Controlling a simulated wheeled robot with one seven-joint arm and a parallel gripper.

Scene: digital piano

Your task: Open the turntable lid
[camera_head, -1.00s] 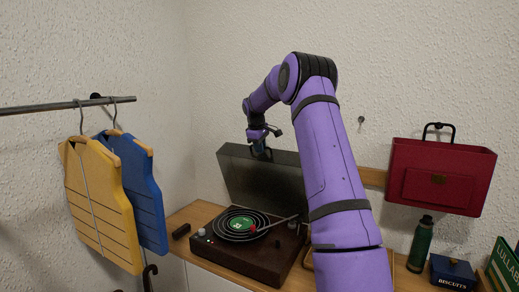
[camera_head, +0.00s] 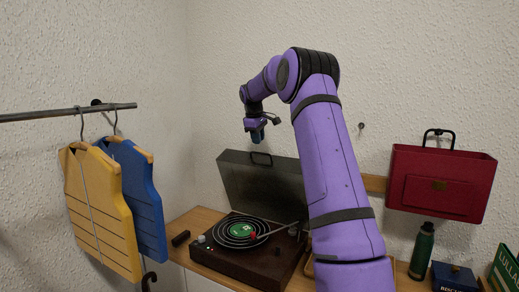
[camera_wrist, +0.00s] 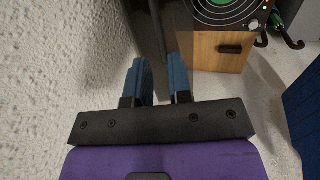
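The turntable (camera_head: 247,270) is a dark brown box with a black record and green label on the wooden cabinet top. Its dark see-through lid (camera_head: 262,187) stands raised, roughly upright, at the back. A dark handle (camera_head: 261,159) shows at the lid's top edge. My gripper (camera_head: 257,138) is above the handle, with a small gap between them. In the wrist view my gripper (camera_wrist: 158,75) has its two blue fingers apart with nothing between the tips. The lid (camera_wrist: 158,28) seems to show there as a thin dark strip, nearly edge-on.
A yellow vest (camera_head: 103,210) and a blue vest (camera_head: 140,195) hang from a rail at left. A red case (camera_head: 440,182) hangs on the right wall, above a green bottle (camera_head: 421,250) and a blue biscuit tin (camera_head: 453,276). The textured wall is close behind the lid.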

